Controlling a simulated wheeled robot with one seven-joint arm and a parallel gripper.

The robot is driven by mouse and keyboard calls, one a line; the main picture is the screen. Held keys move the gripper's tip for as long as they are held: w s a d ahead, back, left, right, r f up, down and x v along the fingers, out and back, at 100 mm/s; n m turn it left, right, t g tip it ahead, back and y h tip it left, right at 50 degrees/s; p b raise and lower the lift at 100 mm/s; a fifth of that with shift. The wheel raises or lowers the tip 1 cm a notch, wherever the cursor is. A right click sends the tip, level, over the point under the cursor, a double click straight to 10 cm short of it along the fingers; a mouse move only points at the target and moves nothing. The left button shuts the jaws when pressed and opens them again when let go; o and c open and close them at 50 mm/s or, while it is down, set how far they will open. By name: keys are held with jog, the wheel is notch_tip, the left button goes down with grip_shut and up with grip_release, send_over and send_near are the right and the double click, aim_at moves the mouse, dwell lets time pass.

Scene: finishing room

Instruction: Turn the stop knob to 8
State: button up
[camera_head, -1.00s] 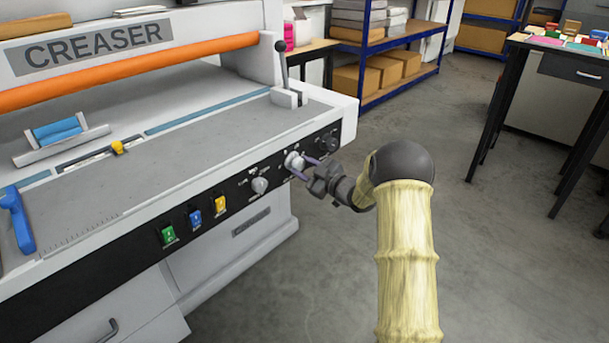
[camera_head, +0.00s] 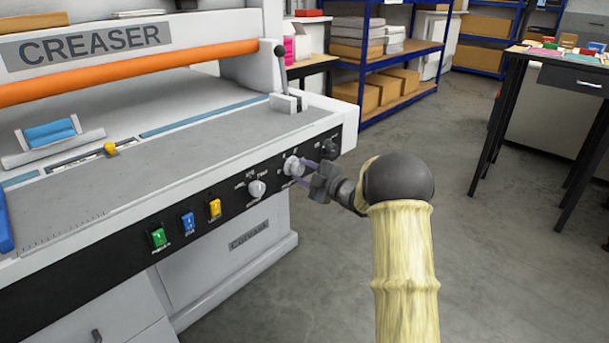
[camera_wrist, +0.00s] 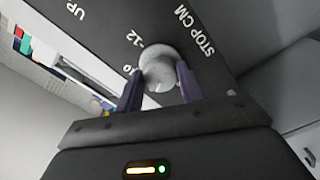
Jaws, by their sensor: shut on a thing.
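The stop knob (camera_head: 292,167) is a pale round knob on the black front panel of the creaser. In the wrist view the stop knob (camera_wrist: 158,68) sits between my two fingers, beside the label "STOP CM" and the marks "-12" and "0". My gripper (camera_head: 305,171) reaches the panel from the right and is shut on the knob; it also shows in the wrist view (camera_wrist: 160,88). A light pointer line shows low on the knob's face. The mark for 8 cannot be made out.
A second pale knob (camera_head: 257,188) is left of the stop knob, and a dark knob (camera_head: 330,148) is to its right. Green (camera_head: 158,238), blue (camera_head: 188,223) and yellow (camera_head: 215,208) switches sit further left. A lever (camera_head: 281,68) stands above the panel. Open floor lies right of the creaser.

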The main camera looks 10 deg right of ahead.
jog(key=shift+f, duration=0.15)
jog(key=o, duration=1)
jog(key=p+v, duration=0.2)
jog(key=v, duration=1.5)
jog(key=shift+s+d, duration=0.15)
jog(key=shift+s, duration=0.05)
jog(key=shift+w, duration=0.1)
